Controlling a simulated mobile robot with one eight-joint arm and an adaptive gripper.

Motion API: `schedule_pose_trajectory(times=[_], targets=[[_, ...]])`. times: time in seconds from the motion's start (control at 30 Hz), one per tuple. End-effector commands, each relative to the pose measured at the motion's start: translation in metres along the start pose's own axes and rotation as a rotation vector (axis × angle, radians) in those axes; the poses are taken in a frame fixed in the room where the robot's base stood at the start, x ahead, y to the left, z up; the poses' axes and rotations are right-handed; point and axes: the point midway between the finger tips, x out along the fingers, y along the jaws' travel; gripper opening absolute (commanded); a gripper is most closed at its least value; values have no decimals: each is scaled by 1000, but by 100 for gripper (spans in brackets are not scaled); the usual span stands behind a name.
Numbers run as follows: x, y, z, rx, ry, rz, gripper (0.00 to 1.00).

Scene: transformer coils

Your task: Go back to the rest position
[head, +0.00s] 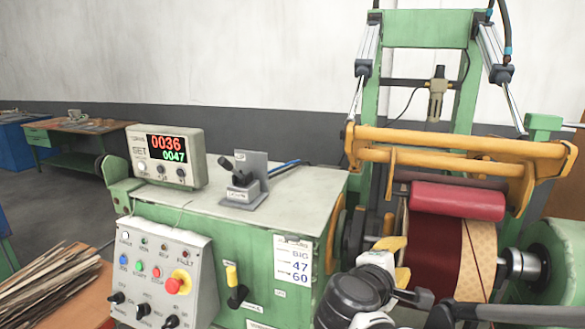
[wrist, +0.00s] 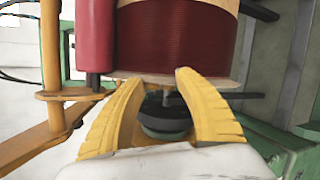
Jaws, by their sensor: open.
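My gripper (wrist: 162,80) shows in the wrist view with its two yellow ribbed fingers spread apart and nothing between them. In the head view my gripper (head: 398,258) is at the lower right, with a yellow finger showing in front of the winding machine. The dark red coil (wrist: 180,38) is just beyond the fingertips in the wrist view. The coil also shows in the head view (head: 434,250), below a red roller (head: 457,201). I cannot tell whether the fingertips touch the coil's edge. My arm hides part of the machine's lower front.
A green cabinet (head: 262,222) stands left of the machine, with a counter display (head: 166,157), a joystick block (head: 244,180) and a control panel (head: 163,270). The machine's yellow bar (head: 455,143) spans above the roller. Wooden strips (head: 45,285) lie at the lower left.

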Motion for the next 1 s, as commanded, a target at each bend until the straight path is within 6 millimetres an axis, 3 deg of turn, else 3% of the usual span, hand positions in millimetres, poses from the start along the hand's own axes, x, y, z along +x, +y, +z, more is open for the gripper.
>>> schedule_pose_trajectory(times=[0.03, 0.13, 0.2, 0.33, 0.5, 0.6, 1.0], targets=[[-1, -24, 19, 133, 21, -107, 39], [-17, -73, 38, 444, 67, -331, 39], [-36, -101, 43, 667, 85, -477, 39], [-74, -134, 42, 1036, 97, -700, 39], [-107, -148, 34, 1337, 98, -870, 39], [-115, -148, 31, 1407, 98, -910, 39], [-116, -148, 29, 1418, 100, -918, 39]])
